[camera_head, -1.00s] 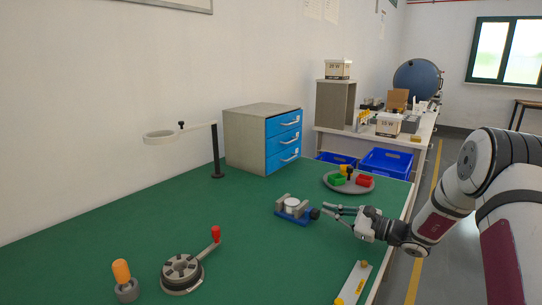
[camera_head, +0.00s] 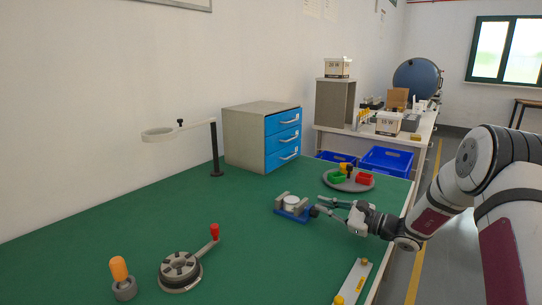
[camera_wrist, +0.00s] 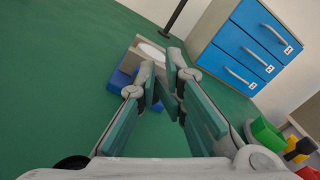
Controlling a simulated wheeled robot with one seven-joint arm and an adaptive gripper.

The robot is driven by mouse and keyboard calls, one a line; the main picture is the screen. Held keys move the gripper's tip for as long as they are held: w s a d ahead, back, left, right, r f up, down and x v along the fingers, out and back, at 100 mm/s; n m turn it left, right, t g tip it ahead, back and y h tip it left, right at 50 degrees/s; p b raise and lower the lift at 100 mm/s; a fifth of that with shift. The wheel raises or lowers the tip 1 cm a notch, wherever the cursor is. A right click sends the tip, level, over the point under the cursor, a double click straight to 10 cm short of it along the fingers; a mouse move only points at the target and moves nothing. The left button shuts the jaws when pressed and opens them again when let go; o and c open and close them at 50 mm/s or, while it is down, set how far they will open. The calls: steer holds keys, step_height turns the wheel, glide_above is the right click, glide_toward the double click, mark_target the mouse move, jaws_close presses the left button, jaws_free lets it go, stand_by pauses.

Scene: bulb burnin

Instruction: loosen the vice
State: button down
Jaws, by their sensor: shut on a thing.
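The vice (camera_head: 291,214) is a small blue base with grey jaws on the green table. A white round piece (camera_head: 291,202) sits between its jaws. A dark knob (camera_head: 314,211) sticks out of its right side. My gripper (camera_head: 321,206) is at this knob, coming from the right, and is shut on it. In the wrist view, the vice (camera_wrist: 122,79) shows behind the fingertips of my gripper (camera_wrist: 166,92); the fingers hide the knob there.
A round grey tray (camera_head: 330,181) with green, red and yellow-black pieces lies behind my gripper. A drawer cabinet (camera_head: 245,143) and a stand with a ring (camera_head: 216,150) are at the back. A round fixture with a red-tipped lever (camera_head: 180,270) is front left.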

steer(key=shift+s+a+f, duration=0.35)
steer(key=shift+s+a, duration=0.25)
steer(key=shift+a, duration=0.2)
steer(key=shift+s+a+f, duration=0.1)
steer(key=shift+s, duration=0.05)
steer(key=shift+s+a+f, duration=0.2)
steer(key=shift+s, duration=0.05)
steer(key=shift+s+a+f+b, duration=0.1)
steer(key=shift+s+f+b, duration=0.05)
steer(key=shift+f+b, duration=0.15)
steer(key=shift+s+a+r, duration=0.1)
steer(key=shift+r, duration=0.05)
steer(key=shift+s+a+r, duration=0.1)
steer(key=shift+r, duration=0.1)
steer(key=shift+s+d+r+p, duration=0.1)
steer(key=shift+s+d+p, duration=0.25)
steer(key=shift+d+p, duration=0.15)
steer(key=shift+p+v, duration=0.35)
steer(key=shift+v, duration=2.2)
steer(key=shift+w+d, duration=0.15)
steer(key=shift+w, duration=0.05)
